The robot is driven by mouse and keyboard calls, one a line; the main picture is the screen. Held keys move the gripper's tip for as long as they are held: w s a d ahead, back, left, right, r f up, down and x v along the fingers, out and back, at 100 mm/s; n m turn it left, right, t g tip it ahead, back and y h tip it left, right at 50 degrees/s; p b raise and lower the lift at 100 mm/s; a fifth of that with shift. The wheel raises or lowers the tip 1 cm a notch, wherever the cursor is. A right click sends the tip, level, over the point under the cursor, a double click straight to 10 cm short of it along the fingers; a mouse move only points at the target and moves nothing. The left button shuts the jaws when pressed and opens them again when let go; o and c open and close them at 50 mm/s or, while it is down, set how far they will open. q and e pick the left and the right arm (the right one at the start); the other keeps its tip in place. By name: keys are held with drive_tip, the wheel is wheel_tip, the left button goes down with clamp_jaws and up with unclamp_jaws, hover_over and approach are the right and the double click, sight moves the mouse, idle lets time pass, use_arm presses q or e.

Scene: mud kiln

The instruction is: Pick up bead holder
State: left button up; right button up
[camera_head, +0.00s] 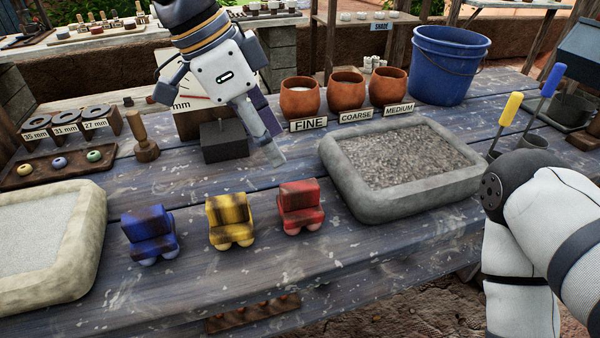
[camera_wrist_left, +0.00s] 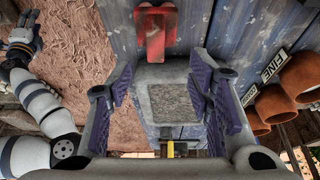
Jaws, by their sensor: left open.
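Three small block-shaped holders stand in a row on the table: a blue one (camera_head: 150,235), a yellow one (camera_head: 231,221) and a red one (camera_head: 300,207). I cannot tell which is meant by bead holder. My left gripper (camera_head: 268,140) hangs above the table behind the red holder, apart from it, and looks empty. In the left wrist view its open fingers (camera_wrist_left: 160,85) frame the stone tray, with the red holder (camera_wrist_left: 155,30) beyond them at the top. My right arm is at the right; its gripper (camera_wrist_left: 20,38) seems to show small at the wrist view's left edge.
A stone tray of gravel (camera_head: 410,160) is at the right, a pale tray (camera_head: 45,245) at the left. Clay pots (camera_head: 346,91) labelled FINE, COARSE, MEDIUM and a blue bucket (camera_head: 447,65) stand behind. A bead board (camera_head: 60,163) is at the left. Table around the holders is clear.

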sight(299, 185)
use_arm(q)
drive_tip(key=x, duration=0.5)
drive_tip(key=shift+s+d+f, duration=0.35)
drive_tip(key=shift+d, duration=0.05)
drive_tip(key=x, duration=0.5)
drive_tip(key=shift+w+d+f+b, duration=0.1)
drive_tip(key=shift+d+b, duration=0.05)
drive_tip(key=shift+b, duration=0.25)
clamp_jaws()
use_arm(e)
drive_tip(key=shift+s+f, duration=0.4)
drive_tip(key=shift+s, duration=0.4)
